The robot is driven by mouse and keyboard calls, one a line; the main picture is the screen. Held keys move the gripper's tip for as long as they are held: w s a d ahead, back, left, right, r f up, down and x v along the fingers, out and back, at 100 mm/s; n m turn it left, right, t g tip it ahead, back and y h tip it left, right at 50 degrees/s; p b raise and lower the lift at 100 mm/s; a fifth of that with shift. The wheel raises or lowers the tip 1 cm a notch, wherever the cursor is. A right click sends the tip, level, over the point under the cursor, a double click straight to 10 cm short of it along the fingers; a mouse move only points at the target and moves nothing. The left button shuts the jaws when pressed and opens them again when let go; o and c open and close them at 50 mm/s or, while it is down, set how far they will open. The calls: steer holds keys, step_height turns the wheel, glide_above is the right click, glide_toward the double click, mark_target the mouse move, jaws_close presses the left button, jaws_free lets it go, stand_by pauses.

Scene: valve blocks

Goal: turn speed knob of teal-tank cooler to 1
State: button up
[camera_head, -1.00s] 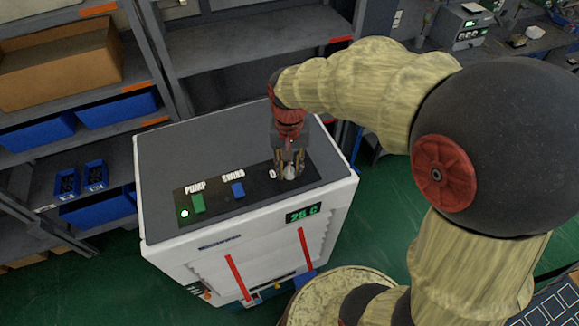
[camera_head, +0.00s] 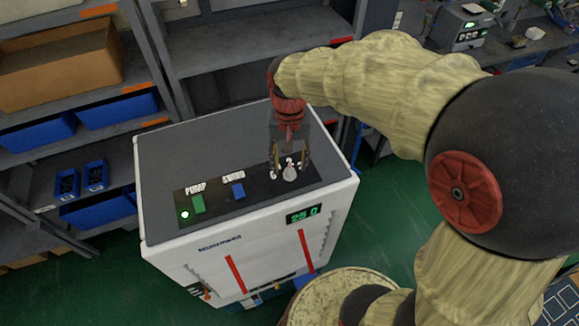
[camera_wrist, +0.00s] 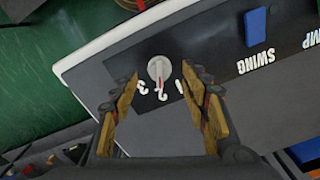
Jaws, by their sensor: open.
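The cooler (camera_head: 165,150) is a white box with a dark grey top and a black control panel. Its speed knob (camera_head: 290,173) is pale and round, at the right end of the panel. In the wrist view the knob (camera_wrist: 158,67) has a red pointer line aimed at about the 2, between the printed 3 and 1. My gripper (camera_head: 289,174) is over the knob, open, with a finger to each side. In the wrist view the fingers (camera_wrist: 160,75) stand apart from the knob, which shows whole between and just beyond them. The tank's colour is not clear.
The green PUMP switch (camera_head: 198,204) and blue SWING switch (camera_head: 238,190) are left of the knob. A lit 25 C display (camera_head: 303,214) is on the front edge. Shelves with blue bins (camera_head: 117,108) stand behind left. Green floor (camera_head: 385,215) is free to the right.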

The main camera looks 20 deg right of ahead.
mark_target(290, 169)
step_height(290, 169, up, 9)
stand_by(0.3)
steer(key=shift+s, duration=0.1)
stand_by(0.4)
